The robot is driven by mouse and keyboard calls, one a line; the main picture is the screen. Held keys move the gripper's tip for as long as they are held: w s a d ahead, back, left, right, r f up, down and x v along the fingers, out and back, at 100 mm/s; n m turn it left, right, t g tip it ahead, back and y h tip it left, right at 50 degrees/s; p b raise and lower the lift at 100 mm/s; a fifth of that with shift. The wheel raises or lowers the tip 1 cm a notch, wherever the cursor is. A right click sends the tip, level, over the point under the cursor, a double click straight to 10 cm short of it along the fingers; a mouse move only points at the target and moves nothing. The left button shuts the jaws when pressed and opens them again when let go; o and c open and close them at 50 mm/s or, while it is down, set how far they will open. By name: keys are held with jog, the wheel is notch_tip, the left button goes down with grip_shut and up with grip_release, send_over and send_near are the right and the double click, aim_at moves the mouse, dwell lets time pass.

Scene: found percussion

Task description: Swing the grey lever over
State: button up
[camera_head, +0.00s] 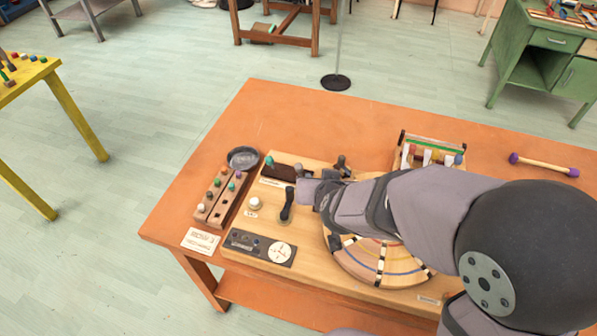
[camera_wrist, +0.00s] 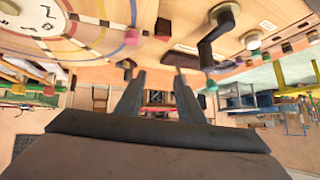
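The dark grey lever (camera_head: 287,204) stands on the wooden board (camera_head: 232,222), left of the striped disc. In the wrist view the lever (camera_wrist: 212,42) is at the upper right, with a cranked arm. My gripper (camera_head: 304,187) is just right of the lever and slightly farther back in the head view. In the wrist view my two fingers (camera_wrist: 158,75) are spread, with nothing held between them. The lever lies outside the fingers, and I see no contact. My arm hides part of the board and disc in the head view.
The striped disc (camera_head: 374,260) is right of the lever. A white knob (camera_head: 255,202) is to its left. A brown block (camera_head: 279,172) with a teal knob (camera_head: 269,160) and another dark fixture (camera_head: 342,166) stand behind. A dark dial panel (camera_head: 258,247) lies in front.

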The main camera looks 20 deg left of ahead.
aim_at(298, 166)
jog(key=a+t, duration=0.1)
jog(key=a+t+b, duration=0.1)
jog(key=a, duration=0.1)
jog(key=a+t, duration=0.1)
jog(key=a, duration=0.1)
jog(key=shift+s+a+h+b, duration=0.1)
jog(key=shift+s+h+b, duration=0.25)
jog(key=shift+s+h, duration=0.05)
jog(key=shift+s+a+r+t+h, duration=0.3)
jog(key=shift+s+t+h, duration=0.1)
jog(key=shift+s+t, duration=0.25)
jog(key=shift+x, duration=3.75)
jog(key=shift+r, duration=0.1)
grip_shut()
